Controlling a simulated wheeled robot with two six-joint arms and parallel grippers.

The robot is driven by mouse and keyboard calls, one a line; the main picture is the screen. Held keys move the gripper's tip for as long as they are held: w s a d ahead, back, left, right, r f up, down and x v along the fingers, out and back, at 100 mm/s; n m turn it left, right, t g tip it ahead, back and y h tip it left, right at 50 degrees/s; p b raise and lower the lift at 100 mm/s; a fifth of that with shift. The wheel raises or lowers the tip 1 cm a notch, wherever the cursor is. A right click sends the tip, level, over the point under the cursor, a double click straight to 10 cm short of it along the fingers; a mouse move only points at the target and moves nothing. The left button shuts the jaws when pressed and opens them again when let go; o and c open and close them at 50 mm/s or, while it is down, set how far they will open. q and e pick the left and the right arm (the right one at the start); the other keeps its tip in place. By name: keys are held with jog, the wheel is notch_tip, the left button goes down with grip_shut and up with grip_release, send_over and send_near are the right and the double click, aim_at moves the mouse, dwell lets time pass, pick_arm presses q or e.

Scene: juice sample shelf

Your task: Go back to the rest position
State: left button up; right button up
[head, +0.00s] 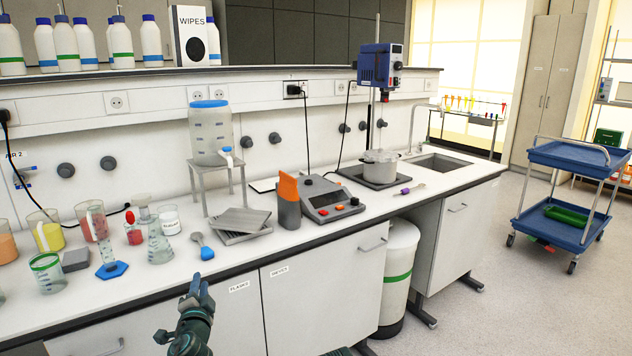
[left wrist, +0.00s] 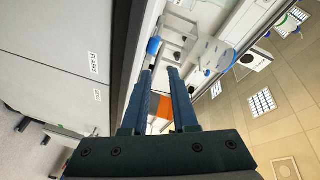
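My left gripper (head: 199,282) is in front of the bench's front edge, over the cabinet doors. In the left wrist view its two dark fingers (left wrist: 159,72) stand apart with nothing held between them; the orange patch seen through the gap is background. No object is in contact with it in either view. My right gripper is not in view.
The white bench holds a blue-and-white scoop (head: 203,246), a blue hexagonal-based cylinder (head: 112,269), a flask (head: 159,245), a grey tray (head: 240,226) and a dispenser on a stand (head: 211,135). A blue cart (head: 566,155) stands right. The floor (head: 480,300) between is clear.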

pick_arm(q)
jog(key=s+d+f+n+g, duration=0.3)
jog(key=s+d+f+g, duration=0.25)
jog(key=f, duration=0.25)
jog(key=s+d+f+n+g, duration=0.4)
jog(key=d+f+g, duration=0.15)
jog(key=f, duration=0.25)
jog(key=s+d+f+g+h, duration=0.1)
jog(key=s+d+f+g, duration=0.2)
jog(key=s+d, duration=0.35)
jog(key=s+d+f+g+h, duration=0.2)
jog(key=s+d+g, duration=0.1)
jog(key=s+d, duration=0.4)
notch_tip(320, 180, up, 16)
jog(key=s+a+p, duration=0.1)
jog(key=p, duration=1.4)
jog(key=shift+s+a+f+m+p, duration=0.2)
jog(key=shift+m+p, duration=0.1)
jog(key=shift+m, duration=0.1)
